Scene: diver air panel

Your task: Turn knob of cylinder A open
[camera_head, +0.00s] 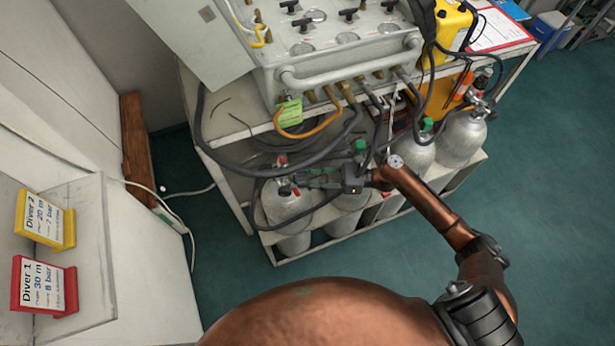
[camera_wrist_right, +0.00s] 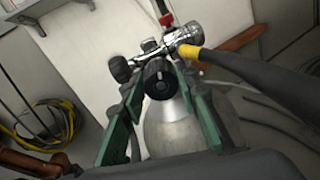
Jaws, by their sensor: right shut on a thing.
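The leftmost grey cylinder (camera_head: 286,205) stands in the rack under the panel; a label saying A is not readable. In the right wrist view its shoulder (camera_wrist_right: 168,130) shows below a chrome valve (camera_wrist_right: 178,38) with a black knob (camera_wrist_right: 158,79) facing me. My right gripper (camera_head: 298,183) reaches in from the right at this cylinder's valve. Its green fingers stand on both sides of the black knob, shut on it; the exact contact is hard to see. The knob's turn is unclear. My left gripper is not in view.
Other cylinders (camera_head: 461,137) stand to the right in the rack. Dark hoses (camera_head: 232,161) hang close around the valves, and a yellow-collared hose (camera_wrist_right: 235,65) leaves the valve. The air panel (camera_head: 330,53) overhangs above. Green floor (camera_head: 540,220) is clear at right.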

